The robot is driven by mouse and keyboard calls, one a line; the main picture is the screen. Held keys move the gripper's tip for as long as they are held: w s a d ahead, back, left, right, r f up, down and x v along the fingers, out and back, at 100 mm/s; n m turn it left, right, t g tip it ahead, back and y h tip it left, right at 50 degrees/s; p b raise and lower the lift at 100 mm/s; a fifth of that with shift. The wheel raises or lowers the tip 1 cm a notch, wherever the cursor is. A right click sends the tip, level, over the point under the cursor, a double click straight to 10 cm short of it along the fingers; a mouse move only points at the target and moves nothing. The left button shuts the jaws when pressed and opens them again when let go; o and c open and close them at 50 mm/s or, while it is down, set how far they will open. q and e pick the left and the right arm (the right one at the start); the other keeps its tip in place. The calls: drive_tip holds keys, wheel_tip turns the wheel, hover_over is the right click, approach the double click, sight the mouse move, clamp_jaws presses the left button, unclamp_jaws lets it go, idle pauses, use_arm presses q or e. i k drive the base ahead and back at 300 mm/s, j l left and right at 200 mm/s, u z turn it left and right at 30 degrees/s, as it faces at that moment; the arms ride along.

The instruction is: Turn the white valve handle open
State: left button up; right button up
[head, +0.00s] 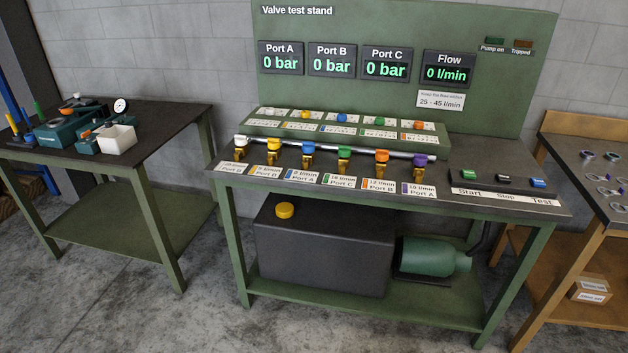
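The white valve handle (241,141) is at the left end of a row of coloured valve handles on the valve test stand. It sits on top of a brass valve on the silver pipe (325,151). A label card (229,168) lies in front of it, too small to read surely. The handle is too small to tell which way it is turned. To its right are yellow (273,144), blue (308,148), green (345,151), orange (381,155) and purple (420,160) handles. Neither of my grippers is in view.
Port A (281,62), Port B, Port C and Flow (448,73) displays read 0. Start (469,175), Stop (503,180) and Test (538,183) buttons sit at right. Side tables stand left (175,112) and right (578,158), with floor (150,318) between left table and stand.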

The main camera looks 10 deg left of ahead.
sight(239, 140)
drive_tip(key=i+j+z, duration=0.35)
drive_tip(key=j, duration=0.5)
drive_tip(key=j+z, duration=0.35)
drive_tip(key=j, duration=0.5)
drive_tip(key=j+z, duration=0.35)
drive_tip(key=j, duration=0.6)
